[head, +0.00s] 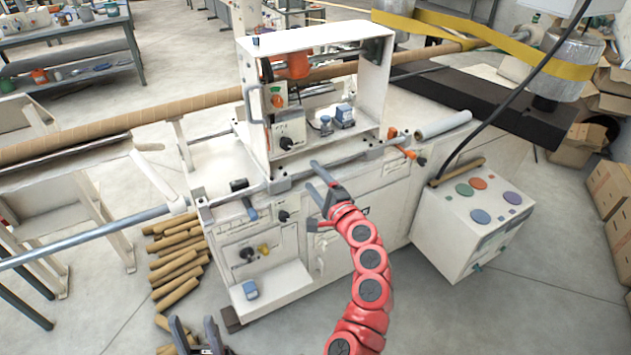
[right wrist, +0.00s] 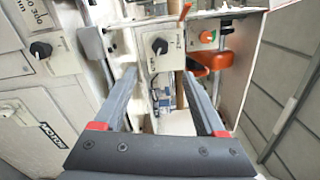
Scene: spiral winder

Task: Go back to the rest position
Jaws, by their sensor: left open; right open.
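My right gripper (head: 313,194) is at the end of the red arm, in front of the white winder machine (head: 222,180). Its jaws are apart and nothing is between them. The right wrist view shows the two open fingers (right wrist: 160,85) pointing at the machine's housing, with a black knob and small blue parts beyond. I cannot tell whether a finger touches the machine. My left gripper (head: 192,325) is at the bottom edge, low near the floor, with its fingers apart and empty. Most of the left arm is out of view.
A long cardboard tube (head: 190,106) runs through the machine. Several short tubes (head: 178,262) lie in a pile on the floor by the left gripper. A control box (head: 461,228) with coloured buttons stands at right. Floor (head: 530,300) at front right is clear.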

